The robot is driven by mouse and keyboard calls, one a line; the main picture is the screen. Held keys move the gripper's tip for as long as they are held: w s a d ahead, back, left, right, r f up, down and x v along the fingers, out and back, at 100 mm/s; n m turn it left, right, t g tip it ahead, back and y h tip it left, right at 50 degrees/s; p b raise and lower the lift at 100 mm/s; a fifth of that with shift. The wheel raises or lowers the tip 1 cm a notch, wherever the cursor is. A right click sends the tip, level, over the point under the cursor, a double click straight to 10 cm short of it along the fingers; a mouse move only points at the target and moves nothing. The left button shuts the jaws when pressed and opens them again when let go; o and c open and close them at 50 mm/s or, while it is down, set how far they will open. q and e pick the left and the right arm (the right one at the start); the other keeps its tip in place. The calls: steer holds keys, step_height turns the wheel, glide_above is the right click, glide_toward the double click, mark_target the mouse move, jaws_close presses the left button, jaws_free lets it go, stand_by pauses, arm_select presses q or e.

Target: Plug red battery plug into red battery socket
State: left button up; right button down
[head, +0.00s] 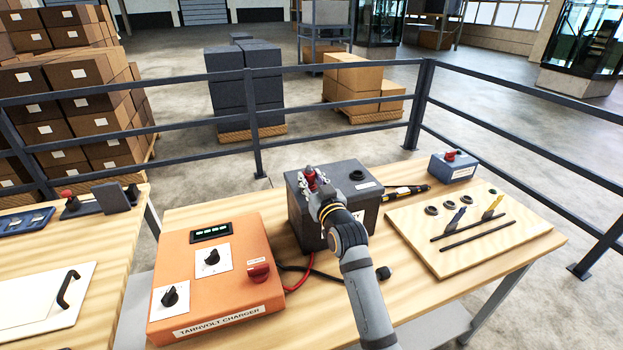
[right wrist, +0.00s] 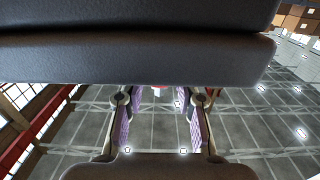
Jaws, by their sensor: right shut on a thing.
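My right gripper (head: 314,188) is at the left side of the top of the dark grey battery box (head: 345,185), shut on a red plug (head: 310,176). The fingers and arm partly cover the plug, and the red socket cannot be made out apart from it. I cannot tell whether the plug is seated. In the right wrist view, the gripper's purple-padded fingers (right wrist: 160,125) stand on either side, with a small bit of red (right wrist: 159,87) between them under a large dark body. My left gripper is not in view.
The orange charger (head: 205,280), with dials and a red knob (head: 258,270), stands left of the battery. A red cable (head: 303,278) runs between them. A wooden tool board (head: 470,245) and a small box with a red button (head: 452,167) are right. A railing (head: 340,68) runs behind.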

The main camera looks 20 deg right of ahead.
steer(key=shift+f, duration=0.35)
steer(key=c, duration=0.9)
jaws_free()
steer(key=s, duration=1.2)
steer(key=shift+d, duration=0.15)
